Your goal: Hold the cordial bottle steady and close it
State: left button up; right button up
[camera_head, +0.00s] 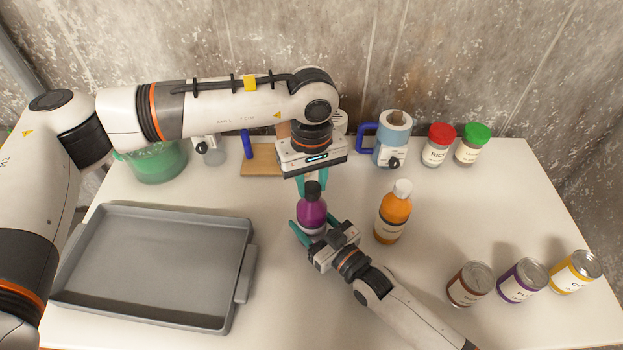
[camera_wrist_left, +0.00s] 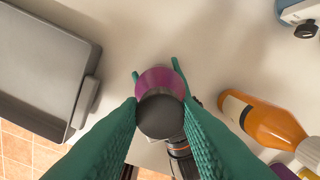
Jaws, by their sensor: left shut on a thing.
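The cordial bottle (camera_head: 312,213), purple with a pale label, stands upright on the table. My left gripper (camera_head: 312,183) comes from above and is shut on the black cap (camera_head: 313,190) at the bottle's top. In the left wrist view the cap (camera_wrist_left: 160,115) sits between the green fingers, over the purple shoulder (camera_wrist_left: 160,80). Whether the cap is fully seated cannot be told. My right gripper (camera_head: 313,226) reaches in from the front right, its green fingers around the bottle's lower body; the inner contact is partly hidden.
An orange bottle with a white cap (camera_head: 393,215) stands close on the right. A grey tray (camera_head: 245,245) fills the left. Several cans (camera_head: 470,284) stand front right. Two jars (camera_head: 438,146), a blue mug-like item (camera_head: 393,140) and a wooden board (camera_head: 258,160) are behind.

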pick_arm(q)
jog(key=m, duration=0.4)
jog(key=shift+m, duration=0.4)
jog(key=m, duration=0.4)
jog(key=o, duration=0.7)
jog(key=n, duration=0.6)
jog(key=shift+n, duration=0.3)
jog(key=n, duration=0.7)
jog(key=c, duration=0.8)
